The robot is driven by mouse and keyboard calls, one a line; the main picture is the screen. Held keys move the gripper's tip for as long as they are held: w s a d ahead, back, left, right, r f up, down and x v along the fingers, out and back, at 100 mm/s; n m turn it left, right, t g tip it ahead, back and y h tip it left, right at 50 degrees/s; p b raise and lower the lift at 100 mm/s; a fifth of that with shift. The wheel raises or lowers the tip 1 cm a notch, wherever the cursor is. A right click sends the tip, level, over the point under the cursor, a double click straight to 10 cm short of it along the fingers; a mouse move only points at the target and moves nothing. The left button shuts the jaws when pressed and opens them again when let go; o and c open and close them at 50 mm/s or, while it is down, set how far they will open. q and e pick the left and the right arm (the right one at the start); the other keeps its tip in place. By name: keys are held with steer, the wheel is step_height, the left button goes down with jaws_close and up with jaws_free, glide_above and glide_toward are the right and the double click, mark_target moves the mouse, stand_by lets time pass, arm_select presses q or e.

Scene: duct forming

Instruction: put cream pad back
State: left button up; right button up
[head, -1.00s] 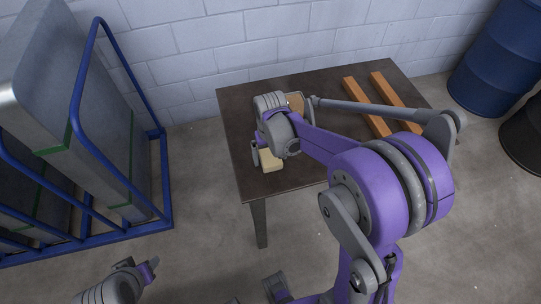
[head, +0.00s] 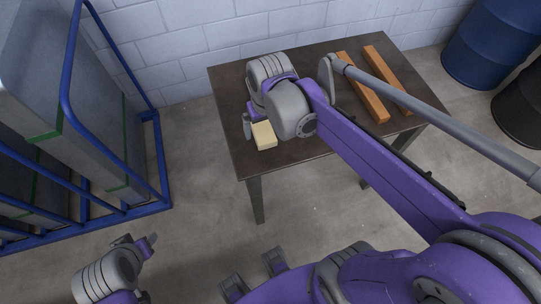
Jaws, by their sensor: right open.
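The cream pad (head: 264,136) lies on the dark table (head: 225,92), close to its front left edge. My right gripper (head: 252,124) is over the table at the pad. One grey finger shows just left of the pad, and the jaws are open. The wrist hides the other finger and the far part of the pad, so I cannot tell whether the fingers touch it. My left gripper (head: 138,240) is low at the lower left, over the floor and away from the table. Its jaw gap is too unclear to judge.
Two orange bars (head: 362,88) lie on the right part of the table. A blue rack (head: 160,165) with grey slabs stands at the left. A blue drum (head: 487,45) and a black drum (head: 522,112) stand at the right. A block wall (head: 180,45) is behind the table.

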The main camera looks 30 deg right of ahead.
steer(key=s+a+f+n+t, duration=0.1)
steer(key=s+a+f, duration=0.1)
steer(key=s, duration=0.3)
steer(key=s+a+f+t, duration=0.2)
steer(key=s, duration=0.3)
steer(key=shift+s+n+t, duration=0.15)
steer(key=shift+n+t, duration=0.15)
steer(key=shift+n, duration=0.1)
steer(key=shift+f, duration=0.1)
steer(key=shift+w+r+p, duration=0.2)
steer(key=shift+r+p, duration=0.2)
steer(key=shift+r, duration=0.15)
steer(key=shift+d, duration=0.1)
